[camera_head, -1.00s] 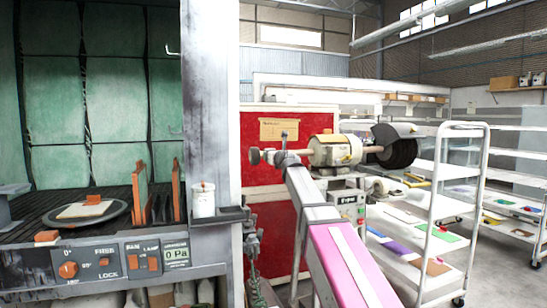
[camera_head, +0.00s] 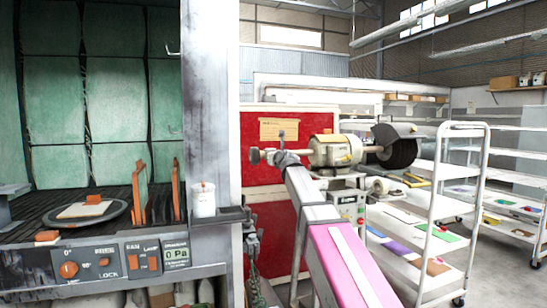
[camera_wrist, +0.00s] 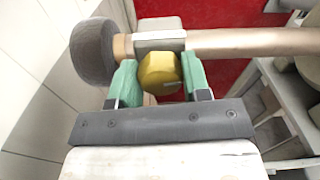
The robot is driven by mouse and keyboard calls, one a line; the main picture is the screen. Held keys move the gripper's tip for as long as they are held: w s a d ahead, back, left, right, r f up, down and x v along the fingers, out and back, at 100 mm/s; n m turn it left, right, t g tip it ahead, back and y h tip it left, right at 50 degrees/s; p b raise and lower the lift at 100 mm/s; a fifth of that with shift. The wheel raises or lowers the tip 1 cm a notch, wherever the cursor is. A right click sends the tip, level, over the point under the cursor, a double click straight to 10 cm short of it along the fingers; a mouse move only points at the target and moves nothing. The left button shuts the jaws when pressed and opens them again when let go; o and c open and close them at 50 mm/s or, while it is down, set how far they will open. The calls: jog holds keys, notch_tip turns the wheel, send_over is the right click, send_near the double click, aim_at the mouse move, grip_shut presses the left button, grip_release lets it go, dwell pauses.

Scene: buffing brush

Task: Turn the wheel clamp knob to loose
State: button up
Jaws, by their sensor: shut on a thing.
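The yellow hexagonal clamp knob (camera_wrist: 159,73) sits between the two green fingers of my gripper (camera_wrist: 160,80) in the wrist view. The fingers press on its left and right sides. The knob is on a pale metal clamp block (camera_wrist: 160,41) around a bronze shaft (camera_wrist: 250,42). A grey wheel (camera_wrist: 93,51) is on the left end of that shaft. In the head view, my gripper (camera_head: 284,157) is at the left end of the machine's shaft, just right of the small wheel (camera_head: 255,156). The knob is hidden there.
The cream motor body (camera_head: 335,151) and a dark wheel with a guard (camera_head: 398,148) are to the right of my gripper. A red panel (camera_head: 258,185) stands behind. A white trolley (camera_head: 440,188) is at right, a booth with a control panel (camera_head: 120,262) at left.

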jog(key=n, duration=0.4)
jog(key=shift+a, duration=0.1)
jog(key=n, duration=0.4)
jog(key=shift+f+n, duration=0.1)
jog(key=shift+n, duration=0.3)
jog(key=n, duration=0.4)
jog(key=shift+s+a+n, duration=0.1)
jog(key=shift+n, duration=0.2)
jog(key=n, duration=0.4)
jog(key=shift+f+n, duration=0.15)
jog(key=shift+n, duration=0.15)
jog(key=n, duration=0.3)
jog(key=shift+n, duration=0.3)
jog(key=n, duration=0.4)
jog(key=shift+f, duration=0.15)
jog(key=n, duration=0.5)
jog(key=shift+d+n, duration=0.2)
jog(key=shift+n, duration=1.8)
